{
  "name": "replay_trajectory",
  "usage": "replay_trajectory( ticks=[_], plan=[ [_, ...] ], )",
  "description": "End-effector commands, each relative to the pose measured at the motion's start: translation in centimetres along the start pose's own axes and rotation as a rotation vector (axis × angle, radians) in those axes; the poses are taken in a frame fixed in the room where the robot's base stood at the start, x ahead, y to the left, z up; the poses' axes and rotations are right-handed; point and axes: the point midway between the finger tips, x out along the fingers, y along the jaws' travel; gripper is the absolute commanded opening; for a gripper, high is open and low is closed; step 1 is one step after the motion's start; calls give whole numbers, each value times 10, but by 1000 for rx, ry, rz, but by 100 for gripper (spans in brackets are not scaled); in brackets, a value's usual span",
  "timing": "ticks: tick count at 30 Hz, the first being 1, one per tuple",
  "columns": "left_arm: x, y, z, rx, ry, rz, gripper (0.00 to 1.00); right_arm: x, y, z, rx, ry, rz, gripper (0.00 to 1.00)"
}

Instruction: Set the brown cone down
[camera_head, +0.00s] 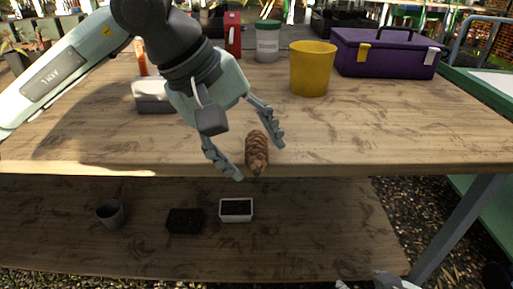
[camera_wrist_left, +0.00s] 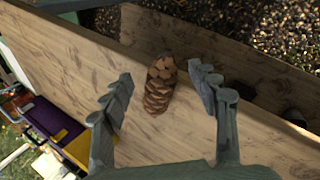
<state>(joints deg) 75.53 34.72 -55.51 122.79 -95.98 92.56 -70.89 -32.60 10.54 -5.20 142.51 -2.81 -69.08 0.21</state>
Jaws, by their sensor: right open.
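The brown cone (camera_head: 257,152) is at the front edge of the upper wooden tabletop; it also shows in the left wrist view (camera_wrist_left: 159,86). My left gripper (camera_head: 253,158) is open, with one finger on each side of the cone. In the left wrist view, gaps show between the cone and both fingers (camera_wrist_left: 163,88). I cannot tell whether the cone's whole underside rests on the wood. My right gripper (camera_head: 362,282) is only partly in view at the bottom edge, open, far from the cone.
A yellow pot (camera_head: 313,70), a purple toolbox (camera_head: 388,55), a white-and-green tin (camera_head: 267,42) and a red container (camera_head: 232,36) stand at the back. The lower shelf (camera_head: 310,225) holds a grey pot (camera_head: 110,213) and two small soil trays. The tabletop right of the cone is clear.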

Motion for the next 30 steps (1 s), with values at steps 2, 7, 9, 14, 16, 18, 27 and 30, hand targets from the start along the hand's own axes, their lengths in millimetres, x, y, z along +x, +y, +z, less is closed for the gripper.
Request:
replay_trajectory(
  ticks=[2,7,9,14,16,18,27,30],
  plan=[
    [0,0,0,0,0,0,50,0,0,0,0,0,0,61],
    [0,0,0,0,0,0,29,0,0,0,0,0,0,61],
    [0,0,0,0,0,0,20,0,0,0,0,-1,0,61],
    [0,0,0,0,0,0,4,0,0,0,-1,0,0,61],
    [0,0,0,0,0,0,4,0,0,0,-1,0,0,61],
    [-1,0,0,0,0,0,4,0,0,0,-1,0,0,61],
    [-20,11,0,2,2,4,4,0,0,0,-1,-2,1,61],
    [-37,20,-1,2,2,5,4,0,1,1,-1,-6,1,61]
  ],
)
